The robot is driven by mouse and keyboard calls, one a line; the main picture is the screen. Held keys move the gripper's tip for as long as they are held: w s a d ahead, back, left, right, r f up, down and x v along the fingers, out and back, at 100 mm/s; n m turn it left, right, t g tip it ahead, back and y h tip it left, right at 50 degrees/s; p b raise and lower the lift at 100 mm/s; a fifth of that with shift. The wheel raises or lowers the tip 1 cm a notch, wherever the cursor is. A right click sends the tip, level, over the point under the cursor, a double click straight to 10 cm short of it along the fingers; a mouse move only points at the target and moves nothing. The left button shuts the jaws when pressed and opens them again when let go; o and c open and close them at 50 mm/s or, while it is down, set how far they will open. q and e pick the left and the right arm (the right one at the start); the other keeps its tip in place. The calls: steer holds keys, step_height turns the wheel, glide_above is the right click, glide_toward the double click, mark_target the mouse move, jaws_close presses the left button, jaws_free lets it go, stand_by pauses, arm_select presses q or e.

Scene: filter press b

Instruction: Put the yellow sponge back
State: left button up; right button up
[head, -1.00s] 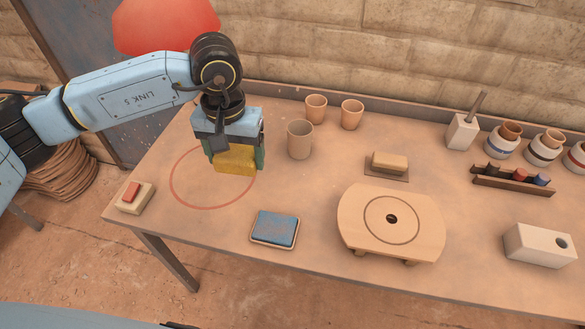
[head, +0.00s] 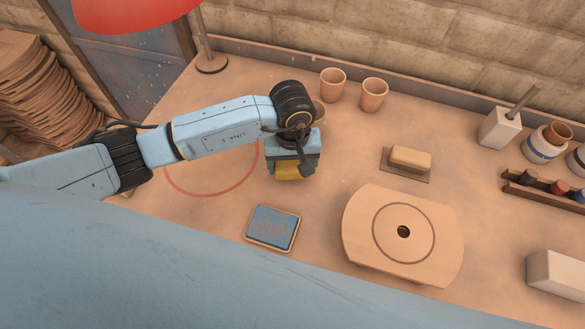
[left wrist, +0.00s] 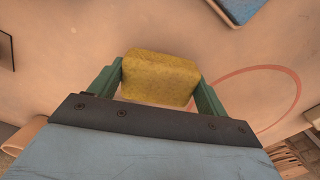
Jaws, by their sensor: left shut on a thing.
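The yellow sponge (head: 288,172) is held between the fingers of my left gripper (head: 293,163). In the left wrist view the sponge (left wrist: 160,78) sits between the two green fingers, which touch its sides. It appears above the table, just right of the red ring (head: 212,190) drawn on the tabletop; the height is hard to judge. My right gripper is not in view.
A blue pad in a tray (head: 272,228) lies just below the gripper in the head view. A round-holed wooden board (head: 385,262), a tan block (head: 410,157) on a dark mat (head: 391,168) and two clay cups (head: 333,84) stand nearby. A third cup is mostly hidden behind my gripper.

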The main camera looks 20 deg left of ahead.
mark_target(292, 171)
arm_select(q)
step_height(292, 171, down, 3)
steer(key=shift+r, duration=0.2)
steer(key=shift+f, duration=0.1)
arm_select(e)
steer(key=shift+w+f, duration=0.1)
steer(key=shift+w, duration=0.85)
arm_select(q)
steer(key=shift+f, duration=0.1)
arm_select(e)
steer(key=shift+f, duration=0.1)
arm_select(q)
steer(key=shift+f+b, duration=0.1)
steer(key=shift+b, duration=0.25)
steer(key=o, duration=0.9)
steer(key=shift+o, duration=0.3)
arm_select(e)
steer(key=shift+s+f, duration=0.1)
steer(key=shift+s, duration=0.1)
